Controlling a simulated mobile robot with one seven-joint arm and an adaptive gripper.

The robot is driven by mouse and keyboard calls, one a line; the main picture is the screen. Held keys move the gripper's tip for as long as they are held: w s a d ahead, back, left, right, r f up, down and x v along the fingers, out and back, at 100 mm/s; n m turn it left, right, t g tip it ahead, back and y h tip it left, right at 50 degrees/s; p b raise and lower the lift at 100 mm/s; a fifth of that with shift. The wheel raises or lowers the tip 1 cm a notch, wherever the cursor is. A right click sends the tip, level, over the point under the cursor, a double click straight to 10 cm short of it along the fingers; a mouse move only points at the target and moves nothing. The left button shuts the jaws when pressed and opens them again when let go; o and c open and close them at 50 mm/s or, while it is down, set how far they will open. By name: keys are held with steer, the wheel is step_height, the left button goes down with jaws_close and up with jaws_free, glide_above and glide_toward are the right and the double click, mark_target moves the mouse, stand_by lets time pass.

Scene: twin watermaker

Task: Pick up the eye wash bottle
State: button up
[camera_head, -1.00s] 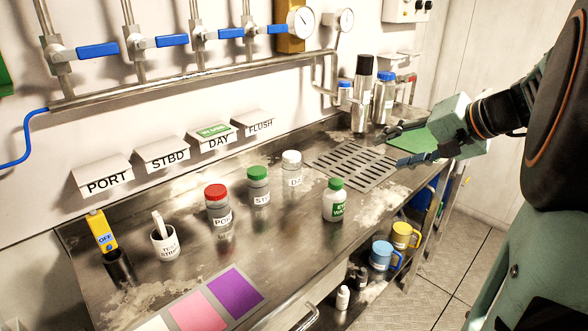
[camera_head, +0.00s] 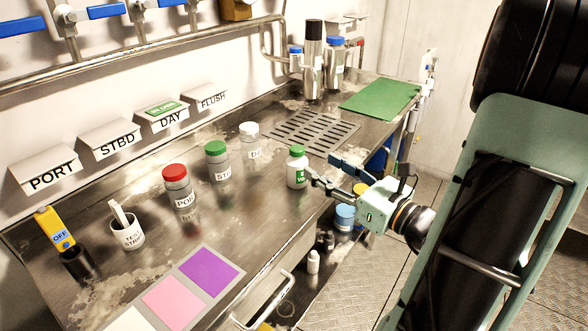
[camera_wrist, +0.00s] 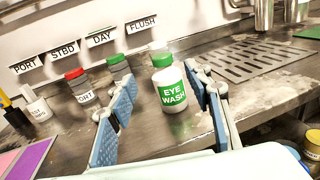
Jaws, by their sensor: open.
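The eye wash bottle (camera_head: 296,172) is white with a green cap and a green label. It stands upright on the steel counter near its front edge. In the wrist view the eye wash bottle (camera_wrist: 173,90) stands ahead, its label facing the camera, nearer the right finger than the left. My gripper (camera_head: 322,172) is open and empty, just right of the bottle, with its fingers pointing at it. In the wrist view my gripper's blue-padded fingers (camera_wrist: 168,110) spread on either side of the view. The right finger looks close to the bottle; I cannot tell whether it touches.
Bottles with red (camera_head: 179,187), green (camera_head: 217,162) and white (camera_head: 250,147) caps stand left of the eye wash bottle. A drain grate (camera_head: 312,132) and a green mat (camera_head: 380,100) lie behind. Blue (camera_head: 344,219) and yellow mugs sit on a lower shelf.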

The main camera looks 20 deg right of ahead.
mark_target(301, 156)
steer(key=x, duration=0.4)
steer(key=shift+w+a, duration=0.1)
steer(key=shift+w, duration=0.2)
steer(key=shift+f+b+x, duration=0.15)
steer(key=shift+b+x, duration=0.05)
steer(key=shift+x, duration=0.7)
steer(key=shift+f+b+x, duration=0.15)
steer(key=shift+f+x, duration=0.05)
steer(key=shift+x, duration=0.65)
steer(key=shift+f+b+x, duration=0.15)
steer(key=shift+b+x, duration=0.05)
steer(key=shift+x, duration=0.7)
jaws_close()
